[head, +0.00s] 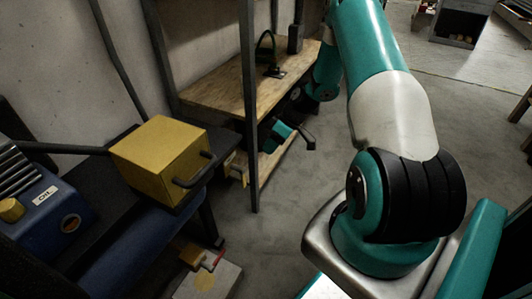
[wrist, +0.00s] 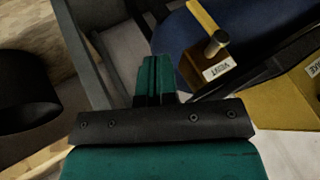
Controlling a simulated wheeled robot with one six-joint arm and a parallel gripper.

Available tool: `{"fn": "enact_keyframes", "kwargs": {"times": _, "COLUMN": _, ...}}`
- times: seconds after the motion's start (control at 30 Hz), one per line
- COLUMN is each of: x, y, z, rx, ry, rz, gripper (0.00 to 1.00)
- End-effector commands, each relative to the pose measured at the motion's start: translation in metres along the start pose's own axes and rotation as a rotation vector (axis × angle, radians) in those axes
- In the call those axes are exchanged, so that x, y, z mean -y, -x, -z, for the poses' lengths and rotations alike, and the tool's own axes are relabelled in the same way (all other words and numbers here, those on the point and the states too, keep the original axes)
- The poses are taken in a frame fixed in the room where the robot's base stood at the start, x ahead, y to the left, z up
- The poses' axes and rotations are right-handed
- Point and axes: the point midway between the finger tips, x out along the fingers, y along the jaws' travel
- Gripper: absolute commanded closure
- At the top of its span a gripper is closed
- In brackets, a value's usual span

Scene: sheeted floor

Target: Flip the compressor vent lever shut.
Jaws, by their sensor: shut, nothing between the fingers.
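In the wrist view, a yellow bracket (wrist: 206,22) carries an upside-down VENT label (wrist: 217,71). A short metal peg with a pale end, which looks like the vent lever (wrist: 216,43), sticks out beside the label. I cannot tell its exact setting. My gripper (wrist: 157,63) is shut and empty, its teal fingers together, to the left of the lever and apart from it in the picture. In the head view, the blue compressor (head: 45,205) with an OIL label stands at the left. My gripper's end is small and partly hidden by the shelf post there.
A yellow box (head: 160,155) with a dark handle stands beside the compressor. A dark shelf post (head: 249,110) and a wooden shelf (head: 215,85) stand near my gripper. Grey floor (head: 290,195) is clear between shelf and arm.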

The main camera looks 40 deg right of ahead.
Motion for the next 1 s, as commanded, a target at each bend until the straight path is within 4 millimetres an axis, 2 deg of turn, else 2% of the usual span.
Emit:
{"fn": "enact_keyframes", "kwargs": {"times": 0.1, "x": 0.000, "y": -0.029, "z": -0.002, "rx": 0.003, "ry": 0.001, "rz": 0.005, "gripper": 1.00}}
{"fn": "enact_keyframes", "kwargs": {"times": 0.37, "x": 0.000, "y": -0.083, "z": -0.002, "rx": 0.004, "ry": 0.000, "rz": 0.004, "gripper": 1.00}}
{"fn": "enact_keyframes", "kwargs": {"times": 0.43, "x": 0.013, "y": -0.085, "z": -0.001, "rx": 0.003, "ry": -0.001, "rz": 0.003, "gripper": 1.00}}
{"fn": "enact_keyframes", "kwargs": {"times": 0.6, "x": 0.030, "y": -0.093, "z": -0.001, "rx": 0.002, "ry": -0.001, "rz": 0.002, "gripper": 1.00}}
{"fn": "enact_keyframes", "kwargs": {"times": 1.0, "x": 0.036, "y": -0.096, "z": 0.000, "rx": 0.001, "ry": -0.001, "rz": 0.001, "gripper": 1.00}}
